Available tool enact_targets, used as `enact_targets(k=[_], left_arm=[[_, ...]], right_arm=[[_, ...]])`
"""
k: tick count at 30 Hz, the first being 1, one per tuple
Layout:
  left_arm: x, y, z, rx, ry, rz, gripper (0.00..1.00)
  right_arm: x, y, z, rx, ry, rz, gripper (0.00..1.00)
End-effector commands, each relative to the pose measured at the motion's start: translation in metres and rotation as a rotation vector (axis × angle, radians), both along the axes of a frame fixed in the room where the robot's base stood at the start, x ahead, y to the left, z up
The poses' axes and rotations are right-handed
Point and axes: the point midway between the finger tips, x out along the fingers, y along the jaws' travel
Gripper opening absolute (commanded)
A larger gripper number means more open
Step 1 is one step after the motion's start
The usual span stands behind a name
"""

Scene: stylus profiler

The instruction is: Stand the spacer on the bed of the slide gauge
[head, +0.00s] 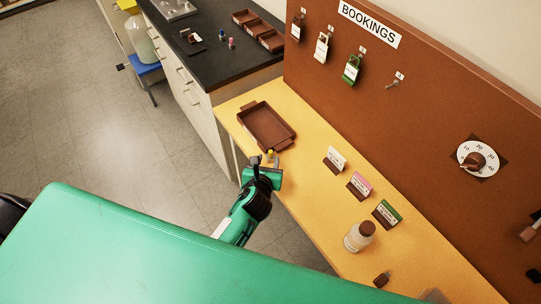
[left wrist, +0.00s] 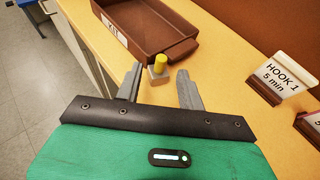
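A small piece with a yellow round top and a pale grey block-like base (head: 271,155) stands on the yellow bench by the near end of the brown tray; it also shows in the left wrist view (left wrist: 159,66). I cannot tell for sure that it is the spacer. My left gripper (head: 266,164) is open, its two fingers apart. In the left wrist view the piece shows between and just beyond the fingertips (left wrist: 158,78), with no finger visibly touching it. A small dark device (head: 191,37) on the black bench may be the slide gauge; its bed is too small to make out. My right gripper is not in view.
The brown tray (head: 248,112) lies beside the piece. Several sign cards (head: 336,159), a capped bottle (head: 358,237) and a small brown item (head: 381,279) stand along the yellow bench. Blue and pink pieces (head: 231,42) and trays (head: 271,42) sit on the black bench (head: 215,60).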

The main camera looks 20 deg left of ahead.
Motion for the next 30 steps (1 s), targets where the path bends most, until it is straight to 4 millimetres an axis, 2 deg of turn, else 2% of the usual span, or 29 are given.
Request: enact_targets(k=[6,15,17,21,30], left_arm=[[0.022,0.002,-0.01,-0.002,0.0,0.001,0.39],[0.026,0.002,-0.013,0.0,0.0,-0.001,0.39],[0.026,0.002,-0.013,0.0,0.0,-0.001,0.29],[0.026,0.002,-0.013,0.0,0.0,-0.001,0.02],[0.026,0.002,-0.012,0.0,-0.001,-0.001,0.0]], right_arm=[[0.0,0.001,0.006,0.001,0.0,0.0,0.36],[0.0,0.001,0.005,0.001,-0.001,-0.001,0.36],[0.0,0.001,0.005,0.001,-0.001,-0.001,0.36],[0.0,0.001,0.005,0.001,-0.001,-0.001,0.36],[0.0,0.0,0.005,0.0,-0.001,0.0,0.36]])
